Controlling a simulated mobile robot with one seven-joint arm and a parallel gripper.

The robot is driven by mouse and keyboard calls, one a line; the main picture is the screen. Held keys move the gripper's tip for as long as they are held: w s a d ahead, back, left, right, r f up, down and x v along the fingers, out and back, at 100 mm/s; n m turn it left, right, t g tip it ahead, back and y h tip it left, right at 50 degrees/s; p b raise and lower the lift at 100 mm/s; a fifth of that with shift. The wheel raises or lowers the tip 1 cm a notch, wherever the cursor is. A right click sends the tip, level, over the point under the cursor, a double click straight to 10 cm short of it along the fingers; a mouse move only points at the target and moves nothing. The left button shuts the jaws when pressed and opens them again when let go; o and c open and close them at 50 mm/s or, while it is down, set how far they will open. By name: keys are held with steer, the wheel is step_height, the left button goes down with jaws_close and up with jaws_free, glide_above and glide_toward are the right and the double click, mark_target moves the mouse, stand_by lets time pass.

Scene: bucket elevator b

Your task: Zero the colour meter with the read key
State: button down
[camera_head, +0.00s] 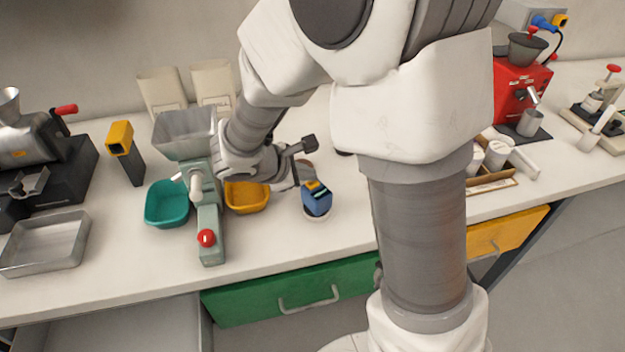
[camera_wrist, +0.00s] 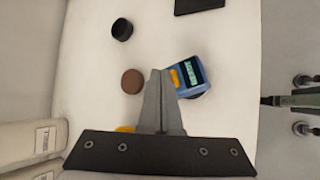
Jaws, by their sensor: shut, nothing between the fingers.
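The blue colour meter (camera_head: 316,200) sits on a round white base on the counter, in front of my arm. In the wrist view the meter (camera_wrist: 192,77) shows a lit greenish display (camera_wrist: 193,72) and orange keys (camera_wrist: 175,79) on its left side. My gripper (camera_wrist: 160,74) is shut and empty, its fingertips just left of the orange keys in that view. Whether the tips touch a key cannot be told. In the head view my gripper (camera_head: 306,176) is close by the meter's upper end, its fingertips partly hidden.
A brown round lid (camera_wrist: 132,82) and a black round piece (camera_wrist: 122,29) lie near the meter. An orange bowl (camera_head: 247,197), a teal bowl (camera_head: 168,204) and a green hand-cranked machine (camera_head: 209,225) stand to the left. A red grinder (camera_head: 515,92) stands right.

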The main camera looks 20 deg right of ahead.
mark_target(308, 185)
steer(key=shift+r, duration=0.4)
steer(key=shift+r, duration=0.15)
step_height(308, 185, up, 5)
steer(key=p, duration=0.4)
stand_by(0.6)
steer(key=s+d+r+m+g+y, duration=0.2)
steer(key=s+d+r+m, duration=0.3)
steer(key=s+r+m, duration=0.4)
steer(key=s+a+r+m+t+y, duration=0.1)
steer(key=s+a+m+y, duration=0.1)
steer(key=s, duration=0.3)
steer(key=s+a+r+m+t+y, duration=0.1)
steer(key=s+r+m+y, duration=0.1)
steer(key=s+m, duration=0.3)
steer(key=shift+s+a+r+y, duration=0.2)
steer(key=shift+s+a+y, duration=0.25)
steer(key=shift+y, duration=0.25)
